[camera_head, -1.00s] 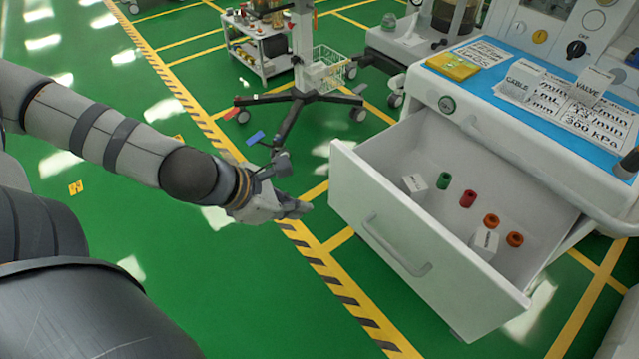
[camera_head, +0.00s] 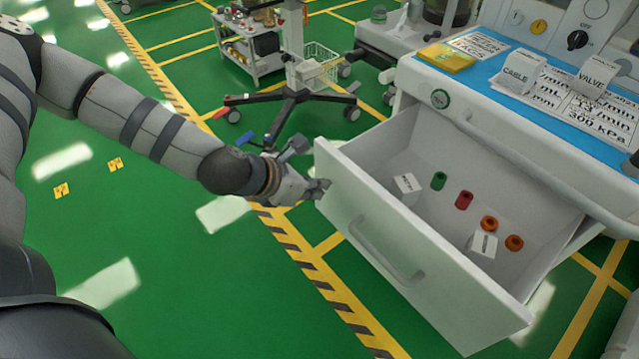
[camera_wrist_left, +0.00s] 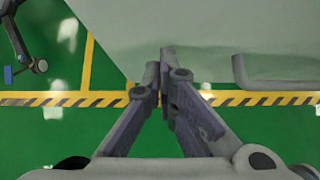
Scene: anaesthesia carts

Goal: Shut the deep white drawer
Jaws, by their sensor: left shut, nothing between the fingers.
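The deep white drawer (camera_head: 345,221) stands pulled out from the cart, its front panel facing lower left with a bar handle (camera_head: 386,252). It holds small white boxes and several green, red and orange cylinders. My left gripper (camera_head: 322,187) is shut and empty, with its fingertips at the left end of the drawer's front panel, left of the handle. In the left wrist view the shut fingers (camera_wrist_left: 164,72) overlap the pale drawer front (camera_wrist_left: 210,30), with the handle to their right. I cannot tell whether they touch it. My right gripper is not in view.
The cart's blue top (camera_head: 480,85) carries a yellow pack (camera_head: 446,57), printed sheets and label cards. A wheeled stand (camera_head: 292,98) and a small white trolley (camera_head: 250,50) stand behind. The green floor left of the drawer is clear, with a striped line.

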